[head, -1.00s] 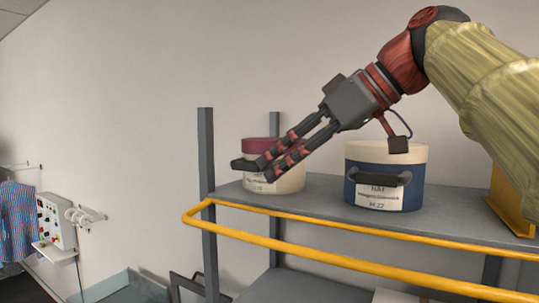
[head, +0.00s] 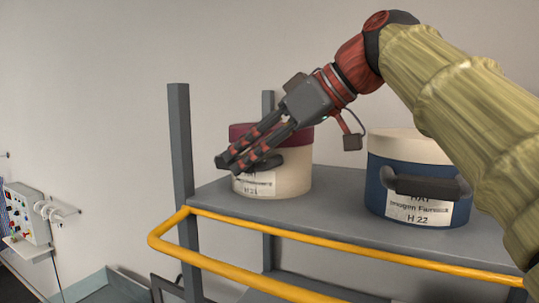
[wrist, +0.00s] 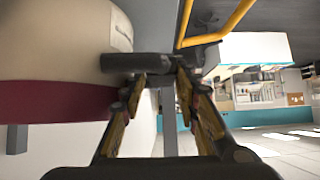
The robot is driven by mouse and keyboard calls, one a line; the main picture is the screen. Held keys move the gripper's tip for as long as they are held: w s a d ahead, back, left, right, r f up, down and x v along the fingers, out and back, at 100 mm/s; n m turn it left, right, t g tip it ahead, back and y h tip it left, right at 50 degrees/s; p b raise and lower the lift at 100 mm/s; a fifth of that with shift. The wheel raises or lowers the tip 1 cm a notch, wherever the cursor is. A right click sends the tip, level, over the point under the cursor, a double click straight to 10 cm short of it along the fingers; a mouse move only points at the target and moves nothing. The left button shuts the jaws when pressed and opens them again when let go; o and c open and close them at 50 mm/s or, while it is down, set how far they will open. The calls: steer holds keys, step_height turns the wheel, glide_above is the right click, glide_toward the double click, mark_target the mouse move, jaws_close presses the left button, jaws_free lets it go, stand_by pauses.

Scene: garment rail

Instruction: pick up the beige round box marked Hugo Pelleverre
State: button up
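A beige round box (head: 293,180) with a dark red lid stands upright on the grey shelf, at its left end in the head view. Its white label (head: 256,184) shows "H 21"; the name is too small and partly covered to read. A dark handle (head: 267,163) sticks out of its front. My gripper (head: 233,160) is in front of the box, fingers apart and empty, partly hiding lid and handle. In the wrist view the box (wrist: 60,40) fills the upper left, and the handle (wrist: 150,63) lies just beyond the open fingertips (wrist: 161,84). Contact cannot be told.
A blue round box (head: 385,200) with a cream lid and label "H 22" stands right of the beige box. A yellow rail (head: 290,236) runs along the shelf front. A grey post (head: 182,150) stands at the left. Some shelf (head: 335,205) between the boxes is bare.

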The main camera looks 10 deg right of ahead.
steer(key=shift+w+a+f, duration=0.25)
steer(key=shift+a+f, duration=0.55)
steer(key=shift+a, duration=0.15)
steer(key=shift+w+f, duration=0.1)
steer(key=shift+w, duration=0.2)
steer(key=shift+s, duration=0.2)
steer(key=shift+c, duration=1.3)
jaws_close()
